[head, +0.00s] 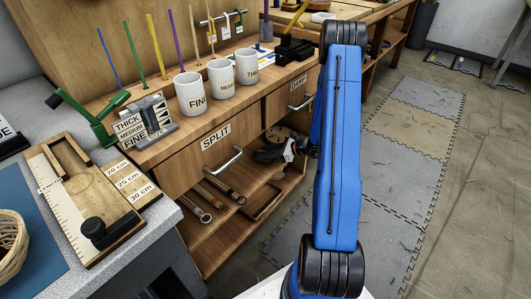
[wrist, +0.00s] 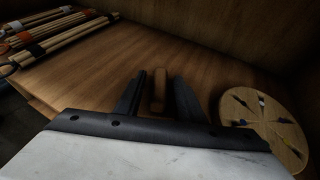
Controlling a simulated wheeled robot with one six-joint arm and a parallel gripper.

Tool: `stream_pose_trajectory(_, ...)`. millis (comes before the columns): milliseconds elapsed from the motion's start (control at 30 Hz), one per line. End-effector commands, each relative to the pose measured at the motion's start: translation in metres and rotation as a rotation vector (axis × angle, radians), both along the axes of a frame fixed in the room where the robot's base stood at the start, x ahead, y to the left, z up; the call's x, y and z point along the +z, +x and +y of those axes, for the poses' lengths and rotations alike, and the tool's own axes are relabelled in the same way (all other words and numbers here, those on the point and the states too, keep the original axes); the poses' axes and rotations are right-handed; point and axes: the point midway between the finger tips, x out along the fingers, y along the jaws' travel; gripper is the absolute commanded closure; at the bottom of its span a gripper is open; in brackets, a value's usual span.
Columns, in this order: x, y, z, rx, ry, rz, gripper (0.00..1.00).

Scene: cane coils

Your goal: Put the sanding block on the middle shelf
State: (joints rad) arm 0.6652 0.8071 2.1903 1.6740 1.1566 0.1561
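My gripper (wrist: 159,88) reaches in over a wooden shelf surface in the wrist view. Its two black fingers stand apart, on either side of a small brown block (wrist: 158,88), which looks like the sanding block. Narrow dark gaps seem to show between the block and the fingers; whether either finger touches it is hard to tell. In the head view, my gripper (head: 277,153) is partly seen inside the bench's open lower space, below the drawers; I cannot make out the block there. The wooden shelf (wrist: 90,75) surrounds the block in the wrist view.
In the wrist view, a round wooden disc (wrist: 265,115) with small pieces lies right and bundled canes (wrist: 50,35) lie at the upper left.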

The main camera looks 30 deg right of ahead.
Motion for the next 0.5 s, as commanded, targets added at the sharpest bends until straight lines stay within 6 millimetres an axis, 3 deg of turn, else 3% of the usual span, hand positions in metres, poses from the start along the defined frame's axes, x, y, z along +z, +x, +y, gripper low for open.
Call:
stream_pose_trajectory(267, 0.002, 0.000, 0.000, 0.000, 0.000, 0.000, 0.64)
stream_pose_trajectory(500, 0.014, -0.021, -0.021, -0.003, -0.001, -0.001, 0.64)
